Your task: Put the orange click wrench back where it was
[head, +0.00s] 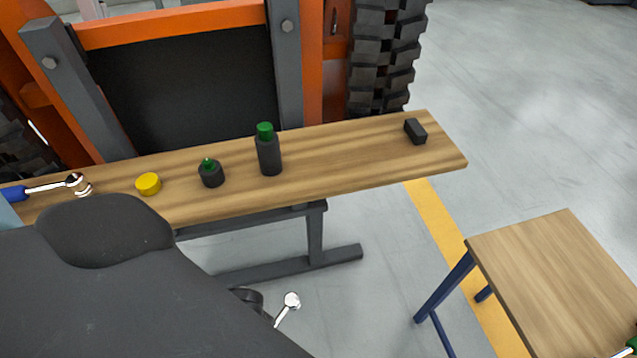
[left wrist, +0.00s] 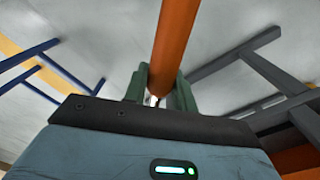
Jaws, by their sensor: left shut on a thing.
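My left gripper (left wrist: 160,92) is shut on the orange handle of the click wrench (left wrist: 175,40), which extends up and away from the fingers in the left wrist view. In the head view my own dark arm hides the gripper and the handle. A silver ratchet head (head: 291,300) sticks out past the arm, over the floor and in front of the bench; it appears to belong to the held wrench. A blue-handled wrench (head: 45,187) lies at the left end of the wooden bench (head: 345,150). My right gripper is not in view.
The orange tracked carrier is behind.

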